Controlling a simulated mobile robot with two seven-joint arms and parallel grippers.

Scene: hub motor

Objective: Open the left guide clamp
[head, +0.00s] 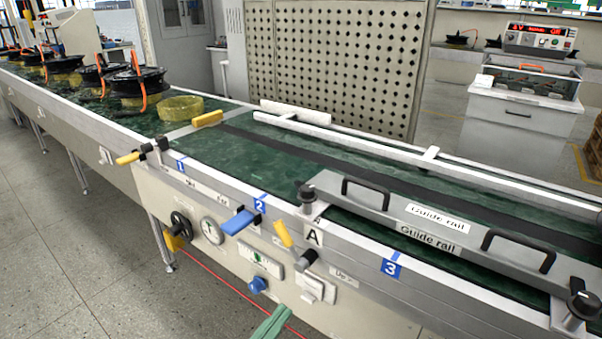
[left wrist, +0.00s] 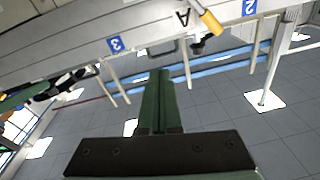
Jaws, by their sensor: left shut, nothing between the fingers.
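The guide rail (head: 400,215) is a long grey bar with two black handles, lying along the near side of the conveyor. At its left end stands a clamp with a black knob (head: 307,194), above a plate marked A (head: 314,236). A similar clamp (head: 580,302) stands at its right end. My left gripper (head: 270,324), with green fingers, is at the bottom edge, below and apart from the left clamp. In the left wrist view its fingers (left wrist: 158,78) are together and empty, over floor; the A plate (left wrist: 183,18) shows above them. My right gripper is not in view.
The conveyor front carries a yellow lever (head: 284,234), a blue lever (head: 236,221), a black handwheel (head: 181,226), a gauge (head: 212,231) and a blue knob (head: 257,285). A yellow ring (head: 181,108) lies on the belt. The floor at lower left is clear.

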